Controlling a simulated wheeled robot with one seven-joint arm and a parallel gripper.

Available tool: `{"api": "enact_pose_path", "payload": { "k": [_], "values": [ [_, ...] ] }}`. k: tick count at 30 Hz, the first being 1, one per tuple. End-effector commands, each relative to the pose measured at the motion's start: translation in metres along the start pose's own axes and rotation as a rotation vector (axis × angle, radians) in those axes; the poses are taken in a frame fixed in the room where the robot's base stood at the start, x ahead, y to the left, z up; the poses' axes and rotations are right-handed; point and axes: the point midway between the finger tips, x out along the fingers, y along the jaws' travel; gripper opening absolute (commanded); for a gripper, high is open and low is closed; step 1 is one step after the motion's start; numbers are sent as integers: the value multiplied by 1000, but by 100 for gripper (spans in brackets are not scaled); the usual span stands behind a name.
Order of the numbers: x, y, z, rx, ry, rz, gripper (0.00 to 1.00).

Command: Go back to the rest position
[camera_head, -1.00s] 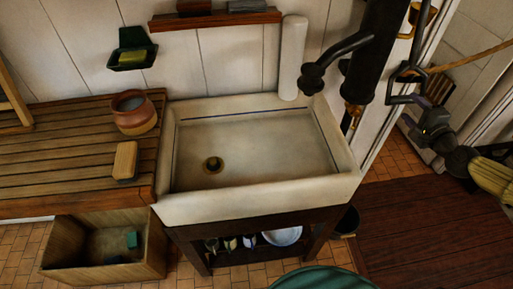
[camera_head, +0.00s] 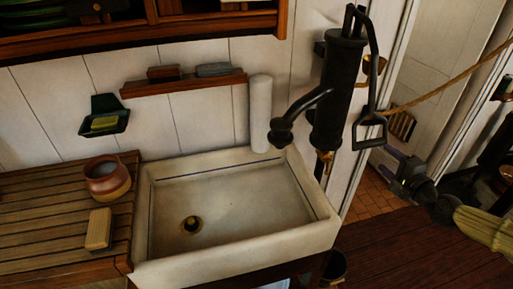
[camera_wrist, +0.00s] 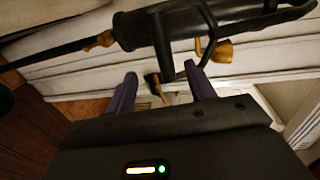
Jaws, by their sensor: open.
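My gripper (camera_head: 390,157) is at the right in the head view, to the right of the sink and below the pump handle. In the wrist view my gripper (camera_wrist: 163,85) shows two purple fingers spread apart, with nothing held between them. The black hand pump (camera_wrist: 185,25) crosses the top of the wrist view, beyond the fingertips. A dark brush-like thing (camera_wrist: 153,84) shows between the fingers, farther back.
The white sink (camera_head: 240,250) is empty. A clay pot (camera_head: 107,180) and a wooden brush (camera_head: 98,229) are on the slatted counter (camera_head: 45,215). The black pump (camera_head: 338,95) stands at the sink's back right. A rope (camera_head: 450,77) spans the doorway. Dark floor (camera_head: 400,245) lies at right.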

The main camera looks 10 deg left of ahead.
Motion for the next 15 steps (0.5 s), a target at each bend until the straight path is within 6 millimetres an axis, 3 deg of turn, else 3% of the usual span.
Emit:
{"api": "enact_pose_path", "payload": {
  "k": [5, 8, 12, 15],
  "values": [
    [4, 5, 8, -14, -19, 25, 55],
    [13, 22, 31, -57, -69, 99, 55],
    [21, 68, 82, -180, -193, 291, 55],
    [15, 100, 114, -287, -284, 443, 55]
  ]
}}
